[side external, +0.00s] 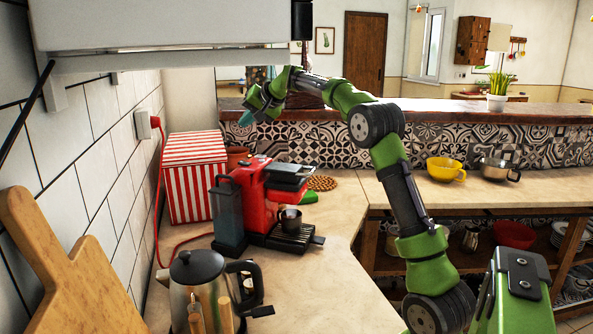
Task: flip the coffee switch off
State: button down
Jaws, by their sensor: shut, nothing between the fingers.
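The red coffee machine (252,185) stands on the counter in the middle left of the side external view. It has a dark tank on its left side and a dark cup (290,219) under its spout. I cannot make out its switch at this size. My gripper (246,118) is shut and empty, with its teal fingertips pointing down and left. In the picture it is above the machine and apart from it; its depth relative to the machine is hard to tell.
A red-striped box (193,178) stands behind the machine at left. A red cord runs from the wall socket (143,124). A kettle (200,285) and a wooden cutting board (65,265) are in front. A cabinet (160,25) hangs above. A yellow cup (445,170) is at right.

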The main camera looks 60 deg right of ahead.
aim_at(245, 162)
jog(key=shift+a, duration=0.1)
jog(key=shift+w+a+f, duration=0.1)
jog(key=shift+w+f, duration=0.05)
jog(key=shift+f, duration=1.3)
jog(key=shift+w+d+f, duration=0.1)
jog(key=shift+w+f, duration=0.1)
jog(key=shift+f, duration=1.25)
jog(key=shift+w+a+f, duration=0.1)
jog(key=shift+w+f, duration=0.05)
jog(key=shift+f, duration=1.3)
jog(key=shift+f, duration=0.1)
jog(key=shift+f, duration=0.3)
jog(key=shift+w+f, duration=0.1)
jog(key=shift+f, duration=0.25)
jog(key=shift+r, duration=0.1)
jog(key=shift+r, duration=0.7)
